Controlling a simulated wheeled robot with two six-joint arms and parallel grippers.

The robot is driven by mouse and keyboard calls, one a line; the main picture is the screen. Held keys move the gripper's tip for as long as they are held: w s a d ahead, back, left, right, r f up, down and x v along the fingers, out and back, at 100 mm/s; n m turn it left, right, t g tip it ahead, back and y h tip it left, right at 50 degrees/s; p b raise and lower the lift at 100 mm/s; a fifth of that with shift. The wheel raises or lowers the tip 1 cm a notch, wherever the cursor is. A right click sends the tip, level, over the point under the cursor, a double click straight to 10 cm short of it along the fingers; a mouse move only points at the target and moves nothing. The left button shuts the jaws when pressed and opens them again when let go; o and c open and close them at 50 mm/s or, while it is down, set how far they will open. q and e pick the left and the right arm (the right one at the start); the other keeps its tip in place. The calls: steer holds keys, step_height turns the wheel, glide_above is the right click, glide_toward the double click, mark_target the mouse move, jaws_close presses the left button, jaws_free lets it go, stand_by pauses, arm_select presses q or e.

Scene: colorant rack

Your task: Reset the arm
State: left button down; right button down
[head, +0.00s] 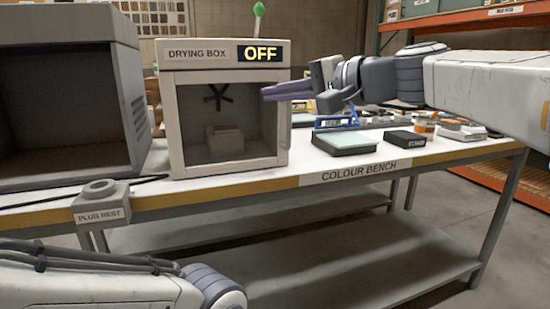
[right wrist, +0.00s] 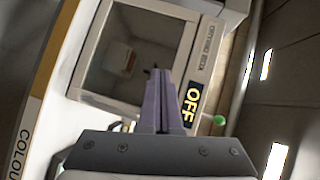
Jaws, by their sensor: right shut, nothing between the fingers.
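My right gripper (head: 288,91) reaches in from the right in the head view, above the bench and at the right front corner of the drying box (head: 170,120). Its purple fingers are together and empty, and they also show in the right wrist view (right wrist: 155,100). My right arm stretches across the upper right. The drying box reads OFF and has a green-tipped lamp on top; it also shows in the right wrist view (right wrist: 88,60). A light block sits inside the box behind its clear front. My left arm shows at the lower left, but its gripper is out of view.
The colour bench (head: 400,166) carries a scale with a pale green top (head: 346,141), a black box (head: 405,138) and several small items to the right. A large grey cabinet (head: 60,20) stands at left. A plug rest (head: 101,205) juts from the front edge.

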steer(key=s+a+f+n+g+h, duration=0.25)
steer(key=s+f, duration=0.35)
steer(key=f, duration=0.4)
steer(key=s+a+f+n+g+h, duration=0.25)
steer(key=s+f+g, duration=0.2)
steer(key=f, duration=0.65)
steer(key=s+d+f+n+g+h, duration=0.1)
steer(key=s+d+f+n+h, duration=0.25)
steer(key=s+f, duration=0.55)
steer(key=s+d+f+n+g+h, duration=0.1)
steer(key=s+d+f+n+h, duration=0.3)
steer(key=s+f, duration=0.45)
step_height(320, 180, up, 31)
steer(key=d+p, duration=0.2)
steer(key=p, duration=2.9)
steer(key=shift+p, duration=0.4)
steer(key=shift+y, duration=0.25)
steer(key=c, duration=1.5)
jaws_free()
steer(key=shift+c, duration=0.2)
